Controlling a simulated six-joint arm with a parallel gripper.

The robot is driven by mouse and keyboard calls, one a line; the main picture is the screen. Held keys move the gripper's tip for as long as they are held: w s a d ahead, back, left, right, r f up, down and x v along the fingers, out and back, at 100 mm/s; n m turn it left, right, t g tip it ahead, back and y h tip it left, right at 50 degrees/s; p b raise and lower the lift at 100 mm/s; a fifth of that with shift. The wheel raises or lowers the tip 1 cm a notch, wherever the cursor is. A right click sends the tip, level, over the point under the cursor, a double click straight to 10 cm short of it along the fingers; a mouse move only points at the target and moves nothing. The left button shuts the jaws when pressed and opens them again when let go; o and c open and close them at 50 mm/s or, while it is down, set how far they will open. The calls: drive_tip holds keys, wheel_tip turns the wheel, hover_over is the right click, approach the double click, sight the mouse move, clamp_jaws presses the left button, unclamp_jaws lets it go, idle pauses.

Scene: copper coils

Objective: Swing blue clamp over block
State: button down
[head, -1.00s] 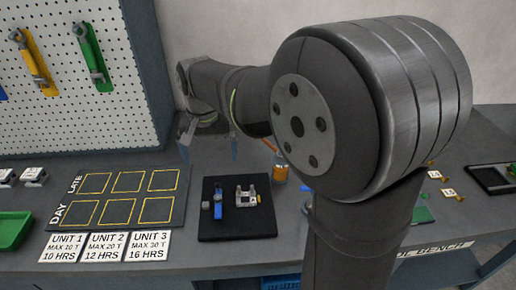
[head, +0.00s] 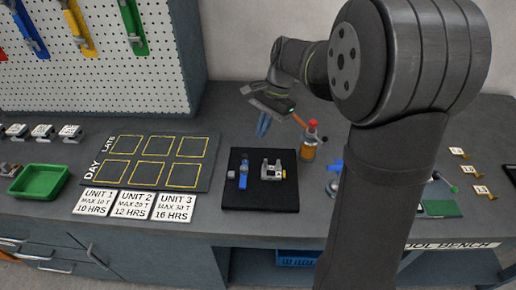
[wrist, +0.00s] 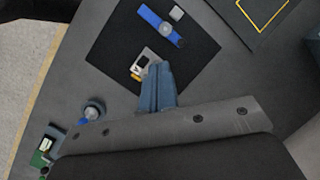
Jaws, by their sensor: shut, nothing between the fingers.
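The blue clamp (head: 243,170) is a short blue bar with a round grey pivot, at the left of a black mat (head: 262,200). In the wrist view the blue clamp (wrist: 160,26) lies apart from the block and beside a small grey piece (wrist: 176,13). The metal block (head: 272,170) sits on the mat to the right of the clamp. In the wrist view the block (wrist: 143,63) is partly hidden by my fingers. My gripper (head: 263,125) is shut and empty, above the bench behind the mat. Its blue-grey fingers also show in the wrist view (wrist: 156,68).
An orange bottle with a red cap (head: 308,143) stands just right of the mat's back corner. A grid board (head: 150,160) with yellow squares lies to the left. A green tray (head: 41,181) stands at far left. Bench between mat and front edge is clear.

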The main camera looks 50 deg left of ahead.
drive_tip(key=w+d+f+m+g+y, duration=0.2)
drive_tip(key=w+f+m+g+y, duration=0.1)
drive_tip(key=w+m, duration=0.5)
drive_tip(key=shift+w+d+m+y, duration=0.3)
drive_tip(key=shift+w, duration=0.1)
approach(246, 160)
drive_tip(key=f, duration=0.1)
drive_tip(key=w+f, duration=0.1)
drive_tip(key=f, duration=0.1)
drive_tip(key=shift+d, duration=0.2)
drive_tip(key=s+a, duration=0.1)
drive_tip(key=s+f, duration=0.1)
drive_tip(key=shift+s+a, duration=0.35)
drive_tip(key=shift+a, duration=0.05)
drive_tip(key=shift+s+a, duration=0.25)
drive_tip(key=shift+s, duration=0.1)
